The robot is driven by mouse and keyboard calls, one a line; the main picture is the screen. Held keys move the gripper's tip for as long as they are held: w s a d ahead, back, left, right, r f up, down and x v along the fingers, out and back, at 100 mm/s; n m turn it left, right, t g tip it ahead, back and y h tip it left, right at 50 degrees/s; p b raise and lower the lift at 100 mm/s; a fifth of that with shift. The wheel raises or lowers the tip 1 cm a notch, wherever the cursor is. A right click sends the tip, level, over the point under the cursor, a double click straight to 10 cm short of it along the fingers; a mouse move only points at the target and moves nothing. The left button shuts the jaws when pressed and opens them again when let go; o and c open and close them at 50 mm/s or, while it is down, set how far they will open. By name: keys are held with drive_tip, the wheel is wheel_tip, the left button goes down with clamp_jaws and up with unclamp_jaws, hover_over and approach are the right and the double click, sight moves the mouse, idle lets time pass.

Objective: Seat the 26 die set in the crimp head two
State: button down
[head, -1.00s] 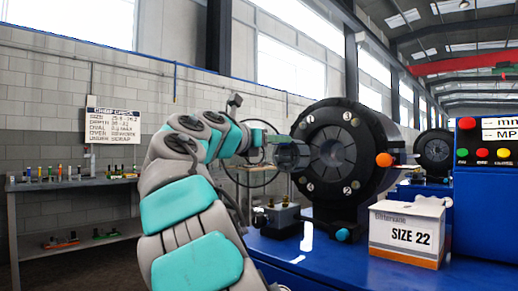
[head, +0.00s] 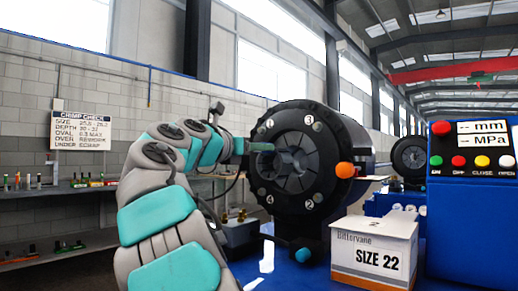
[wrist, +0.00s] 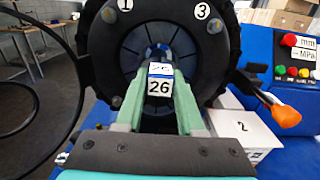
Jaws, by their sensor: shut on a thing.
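The 26 die set (wrist: 159,80) shows its white "26" label and a blue band between my green fingers in the wrist view. My gripper (wrist: 160,62) is shut on it. How deep the die set sits, I cannot tell.
An orange-tipped lever (head: 345,170) sticks out at the crimp head's right. A white "SIZE 22" box (head: 374,250) stands on the blue bench at front right. A blue control panel (head: 472,215) is farther right. Another crimp head (head: 408,157) stands behind.

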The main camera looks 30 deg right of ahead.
sight(270, 162)
drive_tip(key=shift+s+a+r+p, duration=0.1)
drive_tip(key=shift+a+r+p, duration=0.2)
drive_tip(key=shift+p, duration=0.2)
drive_tip(key=shift+w+d+f, duration=0.15)
drive_tip(key=shift+w+d, duration=0.05)
drive_tip(key=shift+d, duration=0.4)
drive_tip(key=shift+x, duration=2.3)
drive_tip(key=shift+x, duration=3.3)
drive_tip(key=c, duration=0.8)
unclamp_jaws()
drive_tip(key=o, duration=0.4)
drive_tip(key=shift+c, duration=0.2)
drive_tip(key=shift+f, duration=0.1)
